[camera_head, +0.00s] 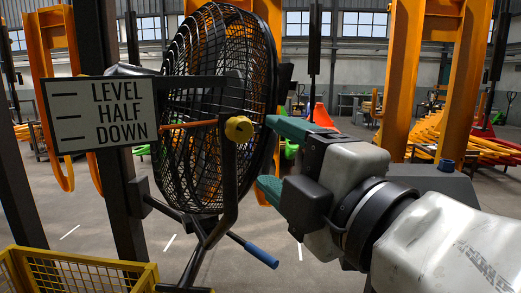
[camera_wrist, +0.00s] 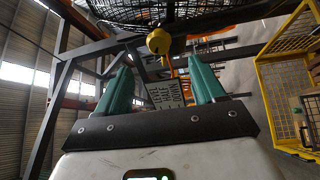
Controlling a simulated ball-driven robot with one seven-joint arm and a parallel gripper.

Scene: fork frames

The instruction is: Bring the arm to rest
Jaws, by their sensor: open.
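My gripper (camera_head: 268,155) is at the right of the head view, its two teal fingers spread apart and pointing left. Nothing is between them. A yellow knob (camera_head: 239,129) sits just left of the upper fingertip, with a small gap in the picture; the depth between them is hard to tell. In the wrist view the two open fingers (camera_wrist: 160,68) point up the picture, and the yellow knob (camera_wrist: 158,41) shows beyond and between their tips. My arm reaches in from the lower right of the head view.
A black caged fan (camera_head: 215,60) stands on a frame left of my gripper. An orange rod (camera_head: 190,124) points toward a LEVEL/HALF/DOWN sign (camera_head: 98,112). A blue-handled lever (camera_head: 262,256) juts out below. A yellow mesh basket (camera_head: 75,272) is at lower left. Orange posts (camera_head: 402,80) stand behind.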

